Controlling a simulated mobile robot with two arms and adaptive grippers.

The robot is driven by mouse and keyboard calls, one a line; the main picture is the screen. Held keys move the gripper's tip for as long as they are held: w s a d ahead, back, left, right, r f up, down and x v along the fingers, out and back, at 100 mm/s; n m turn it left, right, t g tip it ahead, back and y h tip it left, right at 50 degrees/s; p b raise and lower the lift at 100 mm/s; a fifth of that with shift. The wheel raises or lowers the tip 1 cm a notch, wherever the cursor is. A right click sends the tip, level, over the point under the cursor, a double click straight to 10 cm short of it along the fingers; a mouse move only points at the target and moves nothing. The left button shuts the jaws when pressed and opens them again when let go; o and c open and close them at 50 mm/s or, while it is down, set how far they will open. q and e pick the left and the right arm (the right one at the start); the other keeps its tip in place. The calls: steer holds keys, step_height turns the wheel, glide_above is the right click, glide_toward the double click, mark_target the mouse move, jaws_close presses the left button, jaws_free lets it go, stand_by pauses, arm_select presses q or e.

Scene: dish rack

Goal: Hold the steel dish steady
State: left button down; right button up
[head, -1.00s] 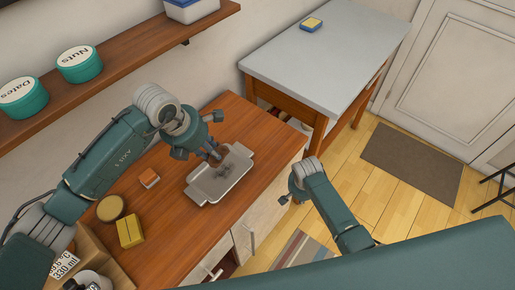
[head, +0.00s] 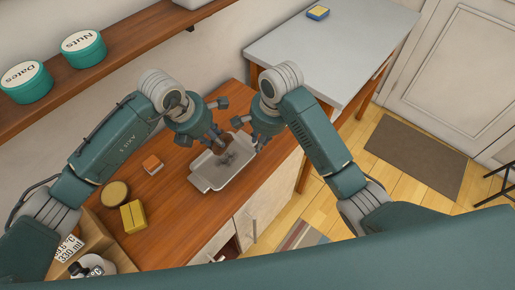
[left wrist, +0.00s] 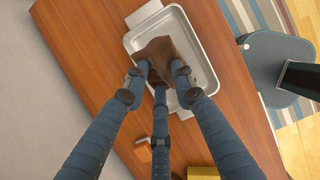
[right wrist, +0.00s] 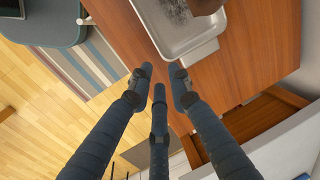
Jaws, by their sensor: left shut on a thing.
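The steel dish (head: 207,176) is a shallow rectangular tray with a handle at each end, lying flat on the wooden counter. Dark smudges (right wrist: 176,10) mark its inside. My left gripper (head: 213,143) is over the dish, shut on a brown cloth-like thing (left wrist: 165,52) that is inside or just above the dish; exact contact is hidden. My right gripper (head: 253,138) is by the dish's far right end, with its fingers apart and empty. In the right wrist view the dish's end handle (right wrist: 201,54) is just beyond the fingertips, apparently not touched.
An orange-topped block (head: 152,165), a round brown-lidded jar (head: 115,194) and a yellow block (head: 133,216) stand left of the dish. A grey-topped table (head: 330,50) is at the back right. A shelf (head: 100,70) with teal tins runs above the counter.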

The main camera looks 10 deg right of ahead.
mark_target(254, 159)
steer(key=f, duration=0.3)
steer(key=w+a+f, duration=0.1)
steer(key=f, duration=0.6)
steer(key=shift+w+a, duration=0.15)
steer(key=shift+w, duration=0.15)
jaws_close()
stand_by(0.5)
